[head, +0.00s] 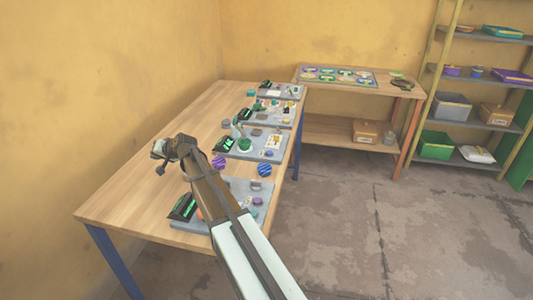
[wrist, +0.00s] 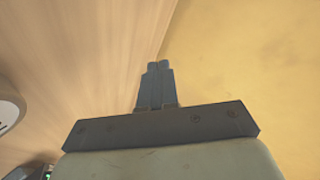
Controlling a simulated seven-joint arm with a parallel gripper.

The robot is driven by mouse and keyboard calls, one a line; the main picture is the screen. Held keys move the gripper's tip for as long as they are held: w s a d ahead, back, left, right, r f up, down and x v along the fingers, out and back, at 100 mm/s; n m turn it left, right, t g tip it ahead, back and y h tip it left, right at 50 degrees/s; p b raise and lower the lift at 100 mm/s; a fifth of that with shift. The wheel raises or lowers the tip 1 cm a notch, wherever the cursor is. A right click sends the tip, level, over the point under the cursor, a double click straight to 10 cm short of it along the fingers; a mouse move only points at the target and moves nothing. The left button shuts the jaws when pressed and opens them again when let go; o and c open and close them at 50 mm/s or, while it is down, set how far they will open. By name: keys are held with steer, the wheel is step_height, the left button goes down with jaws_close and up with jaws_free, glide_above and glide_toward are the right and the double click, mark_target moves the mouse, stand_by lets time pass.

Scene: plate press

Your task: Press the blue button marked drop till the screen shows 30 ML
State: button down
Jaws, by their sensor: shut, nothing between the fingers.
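Several grey press stations stand in a row on the wooden table, each with a dark screen bearing green marks. The nearest station (head: 235,190) is partly hidden by my arm, and its screen (head: 183,206) is at its left. The second station (head: 258,146) has a screen (head: 222,146) and a small bluish round button (head: 268,153). Lettering and screen readings are too small to tell, so I cannot tell which button is marked drop. My gripper (head: 158,153) is above the table's left part, apart from the buttons. In the wrist view, my gripper (wrist: 160,66) is shut and empty.
A purple striped ball (head: 218,162) and a blue striped ball (head: 264,170) are near the second station. A white round thing (wrist: 8,106) shows at the wrist view's left edge. The yellow wall is close to the table's left. The table's (head: 130,190) left strip is bare.

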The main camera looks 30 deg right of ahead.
steer(key=s+d+r+m+h, duration=0.1)
steer(key=s+d+r+h, duration=0.1)
steer(key=d, duration=1)
steer(key=s+d+r+m+h, duration=0.2)
steer(key=s+d, duration=0.1)
steer(key=d, duration=0.9)
step_height(320, 180, up, 3)
steer(key=m+g+h, duration=0.2)
steer(key=m+h, duration=0.1)
glide_above(271, 153)
steer(key=shift+f, duration=0.2)
steer(key=shift+a+f, duration=0.1)
steer(key=shift+f, duration=0.05)
steer(key=shift+f, duration=4.25)
steer(key=shift+f, duration=0.2)
steer(key=shift+f, duration=0.25)
